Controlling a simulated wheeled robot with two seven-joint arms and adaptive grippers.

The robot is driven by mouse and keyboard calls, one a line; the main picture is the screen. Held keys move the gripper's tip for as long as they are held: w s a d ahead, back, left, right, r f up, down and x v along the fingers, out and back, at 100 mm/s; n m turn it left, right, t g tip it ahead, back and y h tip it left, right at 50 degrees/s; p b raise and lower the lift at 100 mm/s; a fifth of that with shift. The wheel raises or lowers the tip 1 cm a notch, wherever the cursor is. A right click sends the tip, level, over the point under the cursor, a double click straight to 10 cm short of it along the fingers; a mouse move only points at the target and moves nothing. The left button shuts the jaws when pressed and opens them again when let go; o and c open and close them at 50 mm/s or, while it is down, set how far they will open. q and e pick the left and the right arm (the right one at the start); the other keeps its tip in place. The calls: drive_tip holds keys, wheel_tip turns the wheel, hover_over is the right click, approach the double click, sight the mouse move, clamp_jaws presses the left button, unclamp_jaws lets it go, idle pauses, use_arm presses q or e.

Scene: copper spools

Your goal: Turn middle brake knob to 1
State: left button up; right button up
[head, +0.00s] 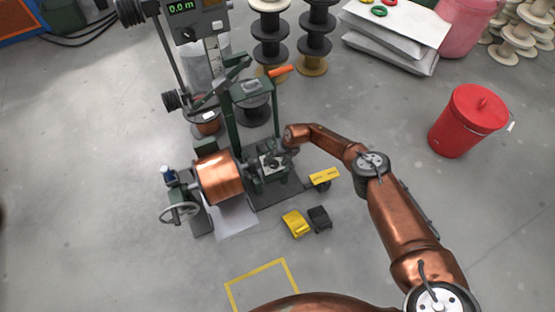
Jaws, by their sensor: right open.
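The winding machine stands on the floor at the centre left, with a green frame (229,122) and a copper-wound spool (219,178). A black knob (187,34) shows on the panel under the green "0.0 m" display (182,8). My left gripper is not in view.
A handwheel (180,212) is at the machine's left end. A yellow block (295,223) and a dark block (319,217) lie in front. A yellow floor outline (257,268) is empty. A red bin (467,121) stands right; spools stand behind. Floor between is clear.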

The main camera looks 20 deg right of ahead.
drive_tip(key=v, duration=1.2)
drive_tip(key=shift+f, duration=0.1)
